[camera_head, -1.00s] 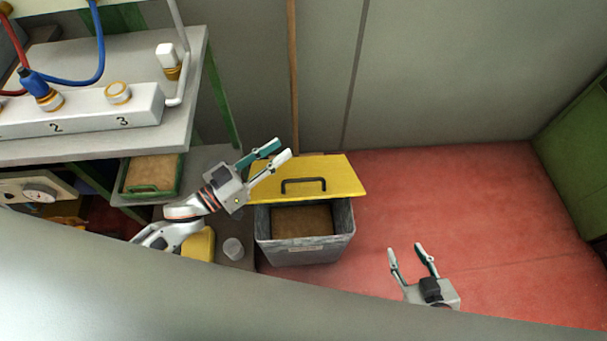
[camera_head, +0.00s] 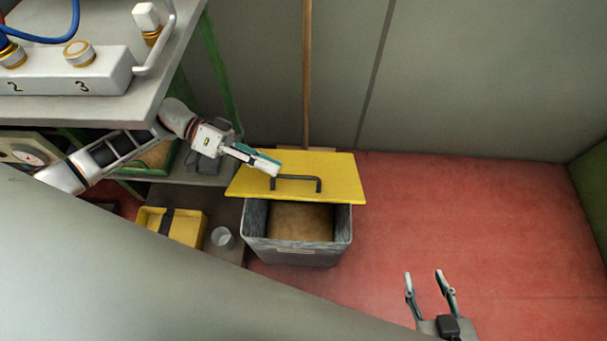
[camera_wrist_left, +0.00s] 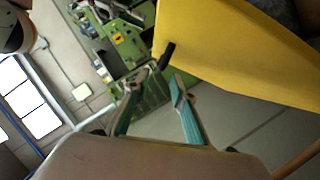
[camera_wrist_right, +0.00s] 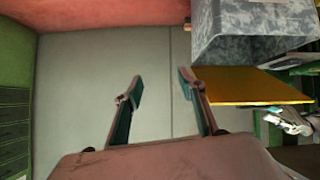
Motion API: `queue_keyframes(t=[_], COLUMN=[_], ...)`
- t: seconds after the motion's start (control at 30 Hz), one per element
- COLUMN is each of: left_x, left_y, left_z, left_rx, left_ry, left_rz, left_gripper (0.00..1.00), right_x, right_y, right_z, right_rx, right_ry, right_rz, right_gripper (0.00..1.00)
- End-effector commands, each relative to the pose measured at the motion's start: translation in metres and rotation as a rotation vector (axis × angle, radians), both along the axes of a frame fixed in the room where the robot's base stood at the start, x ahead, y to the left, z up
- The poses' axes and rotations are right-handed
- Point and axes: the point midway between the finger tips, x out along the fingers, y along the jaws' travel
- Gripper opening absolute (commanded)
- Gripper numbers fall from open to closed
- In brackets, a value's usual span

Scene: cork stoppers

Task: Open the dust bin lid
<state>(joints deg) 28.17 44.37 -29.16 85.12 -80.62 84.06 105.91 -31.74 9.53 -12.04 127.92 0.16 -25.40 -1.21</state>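The grey dust bin (camera_head: 296,254) stands on the red floor with its top uncovered, showing brown contents. Its yellow lid (camera_head: 343,170) sits slid or tilted back toward the wall and carries a dark handle (camera_head: 297,178). The bin (camera_wrist_right: 255,38) and lid (camera_wrist_right: 245,86) also show in the right wrist view. My left gripper (camera_head: 270,163) is over the lid's left part, near the handle's left end. In the left wrist view, its fingers (camera_wrist_left: 157,82) are apart, with the handle (camera_wrist_left: 166,56) just beyond the tips. My right gripper (camera_head: 424,277) is open and empty, right of the bin.
A grey workbench (camera_head: 100,105) overhangs at the upper left. A yellow box (camera_head: 185,226) and a clear cup (camera_head: 223,238) stand on a low shelf left of the bin. A wooden pole (camera_head: 307,80) leans behind the lid. The red floor (camera_head: 470,220) at right is clear.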

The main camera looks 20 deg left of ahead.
Motion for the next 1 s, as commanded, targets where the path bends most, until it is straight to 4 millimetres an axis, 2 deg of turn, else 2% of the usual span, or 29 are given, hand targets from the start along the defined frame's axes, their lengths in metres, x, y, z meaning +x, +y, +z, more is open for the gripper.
queue_keyframes(t=[0.3, 0.5, 0.87, 0.97, 1.0], left_x=[-0.001, -0.001, -0.001, -0.001, -0.001], left_y=[-0.045, -0.067, -0.072, -0.072, -0.072], left_z=[-0.012, -0.018, -0.019, -0.019, -0.019], left_rx=[-0.005, -0.004, -0.002, -0.002, -0.002], left_ry=[0.0, 0.001, -0.002, -0.002, -0.002], left_rz=[0.0, 0.001, 0.002, 0.002, 0.002], left_gripper=[0.25, 0.25, 0.25, 0.04, 0.0], right_x=[-0.005, -0.004, -0.001, -0.002, -0.002], right_y=[0.004, 0.004, 0.004, 0.004, 0.004], right_z=[-0.005, -0.002, 0.0, -0.001, -0.001], right_rx=[0.01, 0.013, 0.012, 0.011, 0.01], right_ry=[0.012, 0.007, 0.0, 0.002, 0.003], right_rz=[-0.001, -0.002, 0.0, 0.001, 0.001], right_gripper=[0.4, 0.4, 0.4, 0.4, 0.4])
